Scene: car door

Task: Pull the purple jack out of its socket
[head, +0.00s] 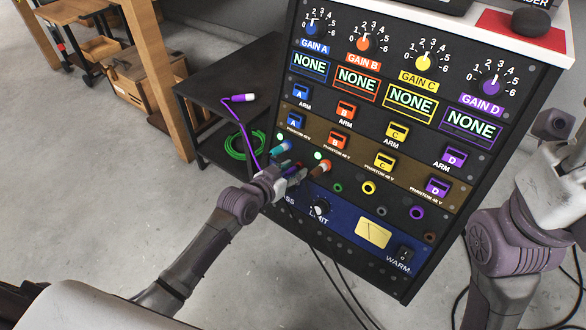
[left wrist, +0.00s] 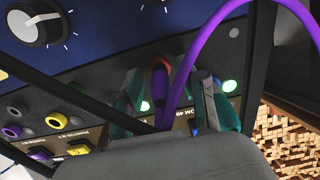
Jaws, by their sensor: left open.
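A purple cable (head: 244,135) runs from the side table down to my left gripper (head: 288,176) at the front panel of the rack. In the left wrist view the purple cable (left wrist: 183,74) arcs down between the teal-padded fingers of my left gripper (left wrist: 172,88). My right gripper is out of view.
Several ringed sockets, such as a yellow one (head: 369,187), lie to the right. A black side table (head: 205,95) with a green cable coil (head: 243,145) stands left.

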